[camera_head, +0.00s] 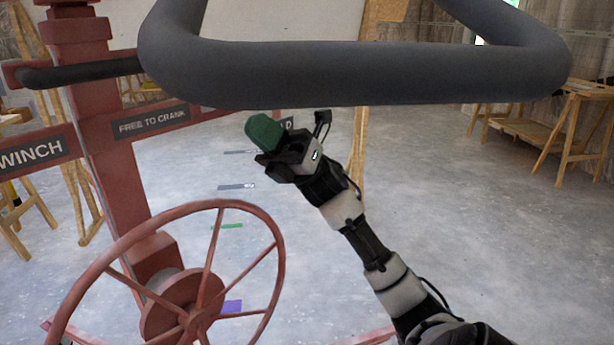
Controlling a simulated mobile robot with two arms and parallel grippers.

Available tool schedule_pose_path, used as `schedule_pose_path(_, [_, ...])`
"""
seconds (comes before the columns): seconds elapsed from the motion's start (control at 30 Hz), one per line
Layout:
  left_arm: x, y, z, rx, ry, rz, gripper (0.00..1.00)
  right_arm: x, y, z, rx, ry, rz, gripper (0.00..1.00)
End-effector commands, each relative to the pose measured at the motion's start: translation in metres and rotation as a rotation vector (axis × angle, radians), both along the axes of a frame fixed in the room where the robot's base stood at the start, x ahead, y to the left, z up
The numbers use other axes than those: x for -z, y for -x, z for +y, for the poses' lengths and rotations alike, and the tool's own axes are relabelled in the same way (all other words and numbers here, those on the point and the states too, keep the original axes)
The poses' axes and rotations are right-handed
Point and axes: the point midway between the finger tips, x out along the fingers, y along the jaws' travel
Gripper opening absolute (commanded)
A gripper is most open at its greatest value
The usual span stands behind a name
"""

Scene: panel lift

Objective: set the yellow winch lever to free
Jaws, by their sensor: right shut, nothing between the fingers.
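The red lift post (115,150) stands at left, with a crossbar carrying a "WINCH" label (31,153) and a "FREE TO CRANK" label (152,121). Another label (286,123), partly hidden, ends in "LD". I cannot make out a yellow lever; part of the crossbar is hidden behind my right gripper. My right gripper (264,130) has green fingertips, is shut and empty, and sits in front of the crossbar's right end. I cannot tell whether it touches the bar. My left gripper is not in view.
A red spoked handwheel (203,270) stands below the crossbar. A thick dark grey tube (360,75) crosses the top, close to the camera. A black bar (80,72) sticks out by the post. Wooden sawhorses (570,130) stand at right. The concrete floor (480,240) is clear at right.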

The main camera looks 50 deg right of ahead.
Motion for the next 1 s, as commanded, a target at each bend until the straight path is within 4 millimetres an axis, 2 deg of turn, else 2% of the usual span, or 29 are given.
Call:
schedule_pose_path(0.07, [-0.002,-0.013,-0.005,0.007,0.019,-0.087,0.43,0.007,-0.001,0.0,-0.001,0.0,0.0,0.0])
schedule_pose_path(0.2, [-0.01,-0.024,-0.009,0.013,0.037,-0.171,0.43,0.032,0.01,-0.023,0.002,-0.003,0.006,0.0])
schedule_pose_path(0.5, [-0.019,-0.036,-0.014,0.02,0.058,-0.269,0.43,0.068,0.028,-0.056,-0.001,-0.001,0.002,0.0])
schedule_pose_path(0.67, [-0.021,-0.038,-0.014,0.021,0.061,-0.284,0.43,0.074,0.032,-0.062,-0.001,0.0,0.001,0.0])
schedule_pose_path(1.0, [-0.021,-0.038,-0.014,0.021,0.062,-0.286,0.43,0.075,0.032,-0.063,-0.001,0.0,0.0,0.0])
